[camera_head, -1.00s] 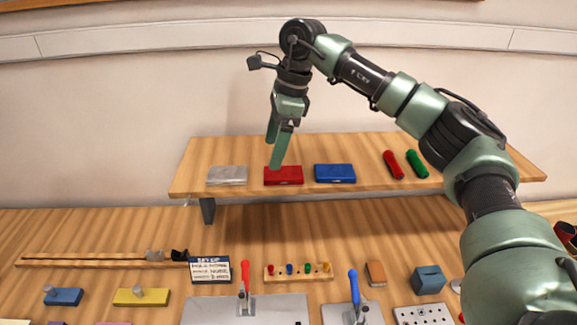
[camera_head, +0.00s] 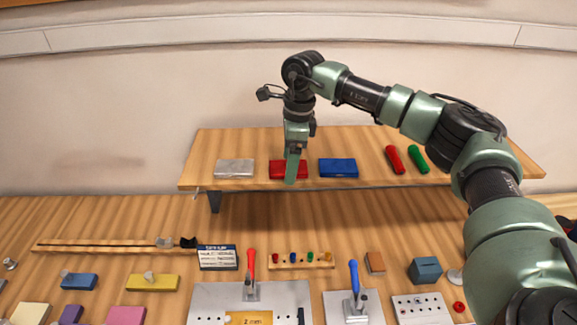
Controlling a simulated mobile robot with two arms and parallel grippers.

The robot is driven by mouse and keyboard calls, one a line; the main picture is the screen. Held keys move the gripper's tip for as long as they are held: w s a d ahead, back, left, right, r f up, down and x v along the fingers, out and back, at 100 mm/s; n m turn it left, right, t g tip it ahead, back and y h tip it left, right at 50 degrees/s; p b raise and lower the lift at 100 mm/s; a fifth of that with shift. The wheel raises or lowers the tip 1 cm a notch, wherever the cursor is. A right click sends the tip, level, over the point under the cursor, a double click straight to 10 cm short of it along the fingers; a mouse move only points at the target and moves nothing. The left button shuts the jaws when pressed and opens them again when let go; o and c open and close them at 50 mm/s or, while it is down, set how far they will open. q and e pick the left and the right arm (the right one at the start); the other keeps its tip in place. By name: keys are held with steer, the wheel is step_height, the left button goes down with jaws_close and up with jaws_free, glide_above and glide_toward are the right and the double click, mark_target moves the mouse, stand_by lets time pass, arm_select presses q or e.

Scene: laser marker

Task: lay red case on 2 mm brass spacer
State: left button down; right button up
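The red case (camera_head: 277,172) lies on the raised wooden shelf, between a silver case and a blue case. My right gripper (camera_head: 291,178) points down at it, one green finger crossing in front of the case's middle. The other finger is hidden, so I cannot tell whether the gripper is shut on the case. The brass spacer (camera_head: 236,319), marked "2 mm", lies on a grey metal plate at the bottom of the view, partly cut off. My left gripper is not in view.
The silver case (camera_head: 235,168) and blue case (camera_head: 338,168) flank the red one. A red-handled clamp (camera_head: 251,270) stands upright at the back of the metal plate (camera_head: 285,295). A blue-handled clamp (camera_head: 354,285) stands to the right. A small sign (camera_head: 217,258) is behind the plate.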

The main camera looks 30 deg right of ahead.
steer(key=shift+r, duration=0.1)
steer(key=c, duration=1.6)
